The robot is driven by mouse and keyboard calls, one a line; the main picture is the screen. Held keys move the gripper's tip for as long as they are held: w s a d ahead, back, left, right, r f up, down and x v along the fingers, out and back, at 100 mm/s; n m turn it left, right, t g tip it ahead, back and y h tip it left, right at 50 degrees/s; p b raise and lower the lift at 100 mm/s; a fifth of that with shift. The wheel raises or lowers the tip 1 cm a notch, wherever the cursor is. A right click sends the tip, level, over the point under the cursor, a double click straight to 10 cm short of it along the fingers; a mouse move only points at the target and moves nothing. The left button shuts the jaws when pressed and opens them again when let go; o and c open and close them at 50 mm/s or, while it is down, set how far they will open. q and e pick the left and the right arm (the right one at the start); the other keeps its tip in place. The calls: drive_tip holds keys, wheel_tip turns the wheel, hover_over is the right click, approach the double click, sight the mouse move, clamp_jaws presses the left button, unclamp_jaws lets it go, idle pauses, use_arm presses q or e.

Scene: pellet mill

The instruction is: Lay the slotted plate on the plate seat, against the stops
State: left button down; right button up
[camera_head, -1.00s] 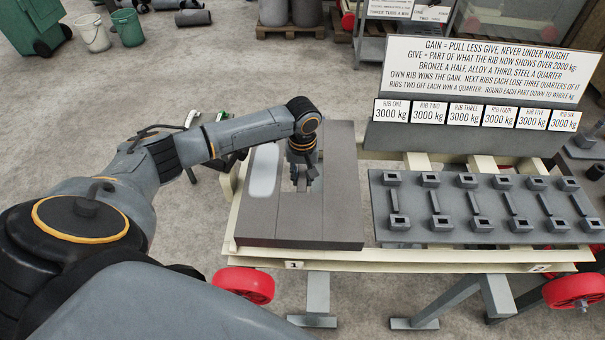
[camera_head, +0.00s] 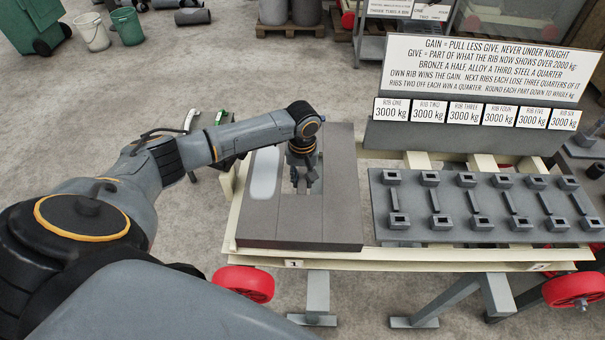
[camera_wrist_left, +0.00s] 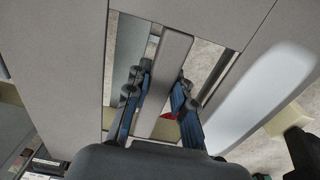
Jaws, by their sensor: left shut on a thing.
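A wide grey-brown plate (camera_head: 335,215), which I take to be the slotted plate, lies level over the left end of a cream frame (camera_head: 375,255). A pale rounded patch marks its left side. My left gripper (camera_head: 304,182) points down at the plate's middle. In the left wrist view, the gripper (camera_wrist_left: 160,92) has its blue fingers on both sides of a narrow bar (camera_wrist_left: 173,52) between two openings. It is shut on that bar. Floor and cream frame show through the openings. The seat and stops cannot be made out under the plate, nor whether it touches them.
A dark board (camera_head: 455,236) with several rows of sockets and bars sits close to the plate's right edge. A sign panel (camera_head: 480,70) with several weight labels stands behind it. A red wheel (camera_head: 244,283) is below the frame's front left.

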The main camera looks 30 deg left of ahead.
use_arm(q)
drive_tip(key=shift+w, duration=0.2)
idle(0.4)
drive_tip(key=shift+f, duration=0.4)
idle(0.4)
drive_tip(key=shift+p, duration=0.5)
drive_tip(key=shift+f, duration=0.1)
drive_tip(key=c, duration=1.1)
unclamp_jaws()
drive_tip(key=shift+s, duration=0.15)
drive_tip(key=shift+o, duration=1.3)
drive_tip(key=shift+s+f, duration=0.35)
drive_tip(key=o, duration=0.8)
drive_tip(key=shift+w+r, duration=0.2)
drive_tip(key=shift+o, duration=0.2)
